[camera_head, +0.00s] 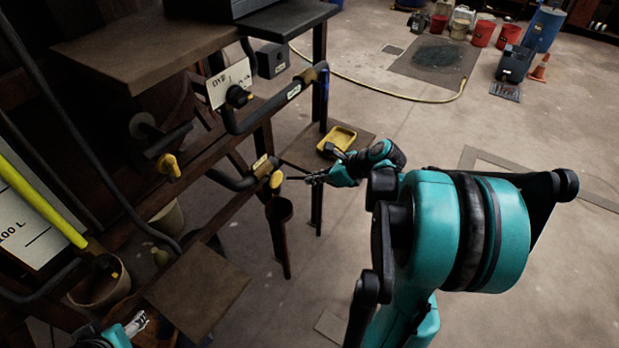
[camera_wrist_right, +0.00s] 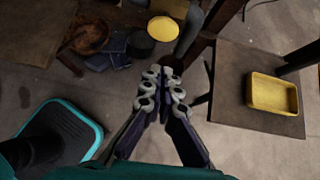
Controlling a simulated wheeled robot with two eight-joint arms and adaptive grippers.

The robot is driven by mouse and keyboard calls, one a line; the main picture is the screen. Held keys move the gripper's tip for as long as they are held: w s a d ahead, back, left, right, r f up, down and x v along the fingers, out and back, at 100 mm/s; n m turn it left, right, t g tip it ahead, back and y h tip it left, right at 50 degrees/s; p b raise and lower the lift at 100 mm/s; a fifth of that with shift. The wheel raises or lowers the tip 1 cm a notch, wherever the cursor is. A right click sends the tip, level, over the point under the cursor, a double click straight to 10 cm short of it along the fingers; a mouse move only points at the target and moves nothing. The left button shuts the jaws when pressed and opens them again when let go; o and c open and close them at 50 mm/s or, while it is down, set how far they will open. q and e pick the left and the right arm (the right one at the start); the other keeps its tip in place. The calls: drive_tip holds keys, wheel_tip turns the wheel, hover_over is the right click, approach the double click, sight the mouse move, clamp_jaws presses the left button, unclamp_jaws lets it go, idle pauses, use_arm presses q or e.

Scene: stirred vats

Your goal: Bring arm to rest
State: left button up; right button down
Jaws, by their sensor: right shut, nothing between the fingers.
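My right arm, teal and black, reaches in from the right in the head view. Its gripper (camera_head: 310,178) is shut and empty, in the air just right of the yellow-ended pipe handle (camera_head: 276,180). In the right wrist view the fingers (camera_wrist_right: 163,92) are together with nothing between them, below a yellow round end (camera_wrist_right: 163,28). My left gripper (camera_head: 137,324) shows only in small part at the bottom left of the head view, beside a brown board. Whether its fingers are open cannot be made out.
A yellow tray (camera_head: 338,141) lies on a small shelf just beyond the right gripper; it also shows in the wrist view (camera_wrist_right: 272,94). The dark frame with pipes and a yellow valve knob (camera_head: 168,165) fills the left. Open floor (camera_head: 400,130) lies to the right.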

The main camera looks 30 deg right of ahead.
idle(0.4)
drive_tip(key=s+a+n+h+b, duration=0.1)
drive_tip(key=s+a+n, duration=0.3)
drive_tip(key=n, duration=0.6)
drive_tip(key=s+a+n+h+b, duration=0.1)
drive_tip(key=s+a+n, duration=0.3)
drive_tip(key=a+n, duration=0.4)
drive_tip(key=s+a+n+g+h, duration=0.1)
drive_tip(key=s+a+n, duration=0.4)
drive_tip(key=n, duration=0.7)
drive_tip(key=shift+a+f+n+h+b, duration=0.15)
drive_tip(key=shift+a+n+h+b, duration=0.35)
drive_tip(key=shift+a, duration=0.45)
idle(0.8)
